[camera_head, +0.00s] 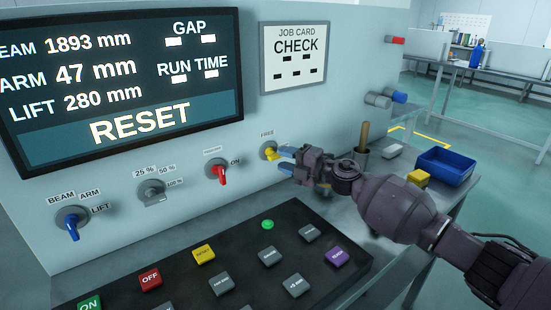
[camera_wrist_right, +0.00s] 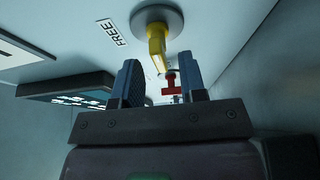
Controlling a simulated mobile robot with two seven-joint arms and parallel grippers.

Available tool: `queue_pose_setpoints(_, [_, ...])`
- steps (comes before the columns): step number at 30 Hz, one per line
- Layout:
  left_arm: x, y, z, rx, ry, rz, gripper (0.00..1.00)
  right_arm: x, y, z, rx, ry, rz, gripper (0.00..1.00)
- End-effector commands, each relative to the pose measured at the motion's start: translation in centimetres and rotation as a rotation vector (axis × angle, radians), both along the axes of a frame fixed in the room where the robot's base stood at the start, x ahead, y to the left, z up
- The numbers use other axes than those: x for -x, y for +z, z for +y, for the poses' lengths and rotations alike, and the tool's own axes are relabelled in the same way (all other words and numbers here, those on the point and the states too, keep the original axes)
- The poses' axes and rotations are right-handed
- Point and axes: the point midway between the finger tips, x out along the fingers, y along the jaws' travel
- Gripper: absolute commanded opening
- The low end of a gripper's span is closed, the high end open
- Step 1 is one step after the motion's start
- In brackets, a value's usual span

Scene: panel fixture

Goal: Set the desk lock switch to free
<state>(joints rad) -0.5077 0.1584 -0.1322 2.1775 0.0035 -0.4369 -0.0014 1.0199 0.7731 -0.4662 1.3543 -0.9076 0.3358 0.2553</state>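The desk lock switch is a yellow lever (camera_head: 271,153) on a round grey base on the panel, with a FREE label (camera_head: 267,134) above it. In the head view the lever points downward, away from that label; its tip is partly hidden by my fingers. My right gripper (camera_head: 287,159) is at the switch, reaching in from the right. In the right wrist view the yellow lever (camera_wrist_right: 157,45) hangs between the tips of the two blue fingers (camera_wrist_right: 159,64). Gaps show on both sides, so the gripper is open. My left gripper is out of view.
A red switch (camera_head: 220,174), a grey knob (camera_head: 152,190) and a blue switch (camera_head: 72,223) line the panel to the left. A dark button console (camera_head: 180,265) lies below. A blue bin (camera_head: 446,166) and a yellow block (camera_head: 418,178) are on the right bench.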

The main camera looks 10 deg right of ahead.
Motion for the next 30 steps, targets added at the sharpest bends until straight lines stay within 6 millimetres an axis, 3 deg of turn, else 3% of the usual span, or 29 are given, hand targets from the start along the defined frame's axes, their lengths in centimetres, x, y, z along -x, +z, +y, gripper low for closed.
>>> queue_pose_setpoints(7, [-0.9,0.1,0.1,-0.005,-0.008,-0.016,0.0,-1.8,-0.2,1.8,0.0,0.001,0.001,0.38])
queue_pose_setpoints(19, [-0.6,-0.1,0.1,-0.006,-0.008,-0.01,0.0,-2.2,0.1,2.2,0.0,0.0,-0.001,0.38])
queue_pose_setpoints(27, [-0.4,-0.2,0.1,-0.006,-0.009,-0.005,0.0,-2.2,0.1,2.2,0.0,0.0,0.0,0.0])
queue_pose_setpoints(30, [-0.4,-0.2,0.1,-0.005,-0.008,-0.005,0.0,-2.2,0.1,2.1,0.001,0.0,-0.001,0.0])
